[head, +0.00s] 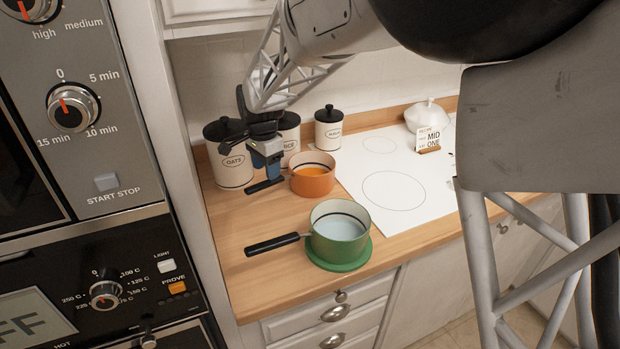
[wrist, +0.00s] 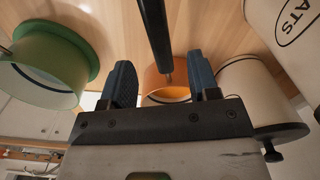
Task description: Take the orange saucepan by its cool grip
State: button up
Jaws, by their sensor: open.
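The orange saucepan (head: 312,184) stands on the wooden counter behind the green pan, with orange contents. Its black grip (head: 264,187) points left. My gripper (head: 268,168) is above this grip, close to the pan's left side. In the wrist view, my gripper (wrist: 162,78) is open, its two blue-padded fingers apart. The black grip (wrist: 153,35) runs between them in the picture, with a gap on each side. Whether it lies at fingertip depth, I cannot tell. The orange saucepan (wrist: 165,84) shows partly behind the fingers and the palm hides some of it.
A green pan (head: 339,240) on a green mat (head: 340,265) stands nearer, its black handle (head: 272,245) pointing left. Oats (head: 231,170) and other canisters stand close behind my gripper. A white hob (head: 400,185) lies right, with a recipe card (head: 429,140). Ovens (head: 90,110) rise at left.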

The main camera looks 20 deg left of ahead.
jog(key=shift+f, duration=1.3)
jog(key=shift+f, duration=2.6)
grip_shut()
